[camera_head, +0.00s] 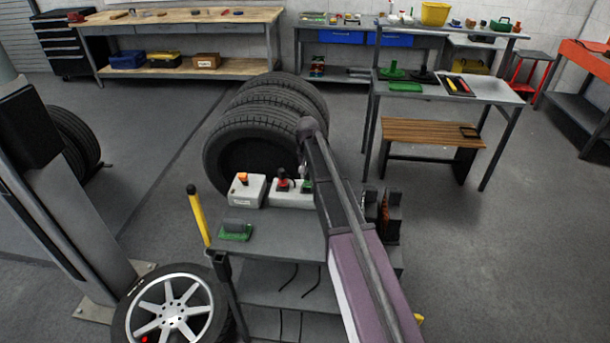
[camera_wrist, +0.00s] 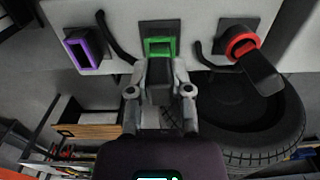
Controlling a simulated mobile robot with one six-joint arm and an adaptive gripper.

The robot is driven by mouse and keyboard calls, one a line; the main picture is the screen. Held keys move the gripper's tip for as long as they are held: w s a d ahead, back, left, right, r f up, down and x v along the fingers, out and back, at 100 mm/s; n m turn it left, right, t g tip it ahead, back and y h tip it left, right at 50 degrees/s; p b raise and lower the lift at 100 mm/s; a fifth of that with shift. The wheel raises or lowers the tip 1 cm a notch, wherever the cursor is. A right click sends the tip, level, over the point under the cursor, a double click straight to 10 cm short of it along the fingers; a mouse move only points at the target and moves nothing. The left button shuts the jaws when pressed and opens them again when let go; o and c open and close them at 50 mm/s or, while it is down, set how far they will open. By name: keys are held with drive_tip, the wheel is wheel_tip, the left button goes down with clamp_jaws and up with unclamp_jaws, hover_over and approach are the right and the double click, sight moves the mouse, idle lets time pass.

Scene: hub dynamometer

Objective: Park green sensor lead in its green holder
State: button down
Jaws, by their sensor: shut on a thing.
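In the wrist view my gripper (camera_wrist: 160,88) is shut on a dark grey block-shaped body (camera_wrist: 160,80), apparently the green sensor lead. It is in front of a green-framed socket (camera_wrist: 160,46) on a pale panel. I cannot tell whether the body is seated in the socket or just clear of it. In the head view my arm hides the gripper; a bit of green (camera_head: 307,186) shows beside it on the pale box. A green base with a grey block on it (camera_head: 236,232), possibly the green holder, stands on the cart top's left side.
The wrist view shows a purple-framed socket (camera_wrist: 83,47) left and a red-ringed plug (camera_wrist: 245,45) right of the green one, with dark cables. A white box with an orange switch (camera_head: 247,190) stands on the cart (camera_head: 270,245). Tires (camera_head: 265,130) stand behind; a yellow post (camera_head: 198,215) rises left.

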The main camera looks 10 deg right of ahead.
drive_tip(key=shift+f+b, duration=0.3)
drive_tip(key=shift+f, duration=0.05)
drive_tip(key=shift+c, duration=2.3)
unclamp_jaws()
drive_tip(key=s+n, duration=0.3)
drive_tip(key=s, duration=2.6)
drive_tip(key=shift+a+n, duration=0.3)
drive_tip(key=shift+a, duration=0.05)
